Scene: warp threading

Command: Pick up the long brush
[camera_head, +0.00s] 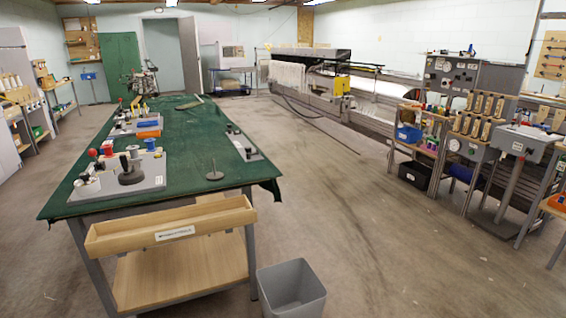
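I cannot surely make out the long brush. A flat dark elongated item (189,104) lies near the far end of the green-covered table (210,135); it is too small to tell whether it is a brush. Neither of my grippers is in view.
Grey boards with spools and knobs (118,178) lie on the table, and a thin upright pin on a round base (214,174) stands nearer. A wooden tray (172,225) fronts the table; a grey bin (291,290) stands on the floor. Shelves (418,140) line the right. The middle floor is clear.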

